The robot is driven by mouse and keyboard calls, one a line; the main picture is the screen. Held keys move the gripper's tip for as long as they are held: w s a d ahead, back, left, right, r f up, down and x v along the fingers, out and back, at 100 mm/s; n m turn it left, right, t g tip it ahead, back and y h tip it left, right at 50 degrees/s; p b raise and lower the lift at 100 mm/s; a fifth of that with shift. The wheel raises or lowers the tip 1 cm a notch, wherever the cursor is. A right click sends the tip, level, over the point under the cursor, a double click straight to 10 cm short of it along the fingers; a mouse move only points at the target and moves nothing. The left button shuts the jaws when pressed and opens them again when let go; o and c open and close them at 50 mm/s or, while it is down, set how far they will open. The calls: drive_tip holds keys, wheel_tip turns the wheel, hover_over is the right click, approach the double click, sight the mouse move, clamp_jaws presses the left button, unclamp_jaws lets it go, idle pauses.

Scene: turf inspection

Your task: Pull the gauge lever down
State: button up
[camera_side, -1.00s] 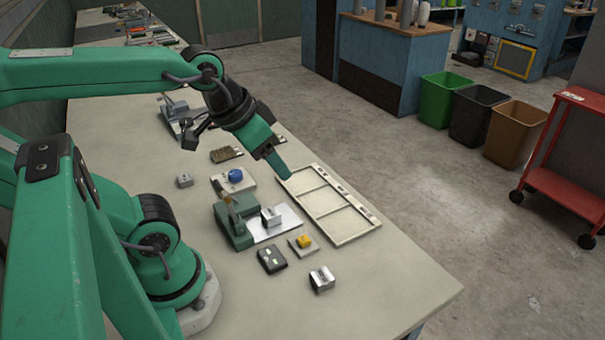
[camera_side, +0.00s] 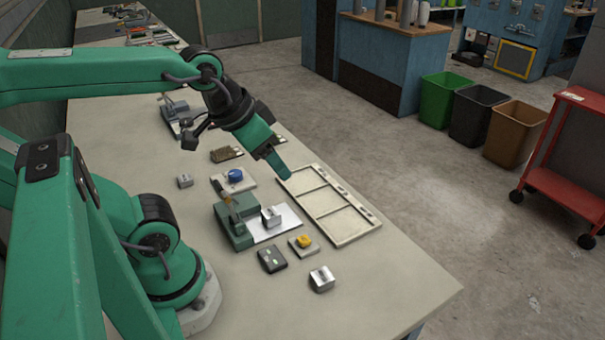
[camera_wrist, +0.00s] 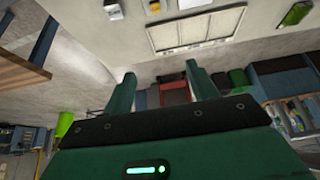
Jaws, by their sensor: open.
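The green gauge (camera_side: 233,232) stands on the bench in the side view, with a white plate on its right. Its small orange-brown lever (camera_side: 229,204) stands up from the top. A silver block (camera_side: 271,217) sits on the white plate. My gripper (camera_side: 279,168) hangs in the air above and to the right of the gauge, clear of the lever. In the wrist view my gripper (camera_wrist: 160,76) is open, its two green fingers apart with nothing between them. I cannot make out the lever in the wrist view.
A cream divided tray (camera_side: 345,238) lies right of the gauge. A blue button (camera_side: 235,175), a yellow button (camera_side: 304,241), a black box (camera_side: 272,260) and a silver block (camera_side: 322,279) surround the gauge. The bench's front right is clear.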

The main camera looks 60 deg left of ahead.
drive_tip(key=shift+o, duration=1.3)
drive_tip(key=n+g, duration=0.2)
drive_tip(key=g, duration=0.4)
hover_over(218, 183)
drive_tip(key=w, duration=0.1)
drive_tip(key=f, duration=1)
drive_tip(key=shift+d+f, duration=0.15)
drive_tip(key=shift+d, duration=0.05)
drive_tip(key=shift+s+a+f+h, duration=0.3)
drive_tip(key=shift+s+a, duration=0.05)
drive_tip(key=shift+w+d+f, duration=0.1)
drive_tip(key=shift+d+f, duration=0.1)
drive_tip(key=shift+f, duration=1.75)
drive_tip(key=shift+d+f, duration=0.2)
drive_tip(key=shift+f, duration=1.7)
